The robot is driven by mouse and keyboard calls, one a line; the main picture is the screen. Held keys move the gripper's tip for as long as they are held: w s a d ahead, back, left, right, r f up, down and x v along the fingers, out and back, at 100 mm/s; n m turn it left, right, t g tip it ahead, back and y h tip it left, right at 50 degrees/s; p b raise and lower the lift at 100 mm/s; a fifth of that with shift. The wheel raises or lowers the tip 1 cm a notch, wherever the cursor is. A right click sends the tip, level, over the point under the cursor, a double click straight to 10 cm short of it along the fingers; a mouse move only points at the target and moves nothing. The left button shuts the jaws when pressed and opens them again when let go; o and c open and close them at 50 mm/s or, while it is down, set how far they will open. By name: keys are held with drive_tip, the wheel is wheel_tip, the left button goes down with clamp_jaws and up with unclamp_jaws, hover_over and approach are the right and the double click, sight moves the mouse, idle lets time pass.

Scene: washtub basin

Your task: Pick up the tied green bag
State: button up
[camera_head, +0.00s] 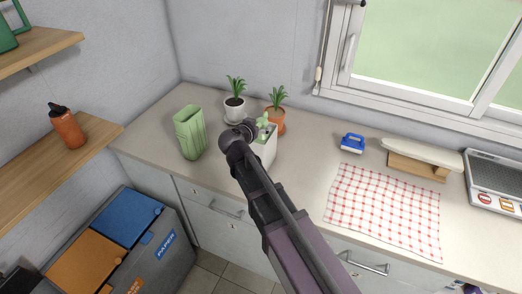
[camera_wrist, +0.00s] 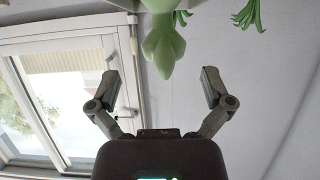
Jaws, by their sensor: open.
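The tied green bag (camera_head: 263,121) shows its pale green knotted top above a white bin (camera_head: 268,150) on the counter. Its lower part is hidden in the bin and behind my arm. In the wrist view, which looks upside down, the knot (camera_wrist: 163,50) points down from the top edge. My gripper (camera_wrist: 160,80) is open and empty, with one finger on each side of the knot's line. The knot's tip lies near the level of the fingertips and appears apart from both. In the head view the gripper is mostly hidden by my own wrist beside the bin.
A green open container (camera_head: 190,132) stands left of the bin. Potted plants (camera_head: 235,107) and (camera_head: 276,119) stand behind it. The window (camera_head: 420,55) is behind.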

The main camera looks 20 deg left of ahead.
sight(259, 124)
drive_tip(key=x, duration=0.1)
drive_tip(key=b+x, duration=0.1)
drive_tip(key=x, duration=0.2)
drive_tip(key=shift+s+a+f+b, duration=0.1)
drive_tip(key=shift+a+f+b, duration=0.1)
drive_tip(key=shift+a+b, duration=0.15)
drive_tip(key=shift+w+d+f, duration=0.15)
drive_tip(key=shift+w, duration=0.3)
drive_tip(key=shift+c, duration=0.2)
drive_tip(key=c, duration=1.3)
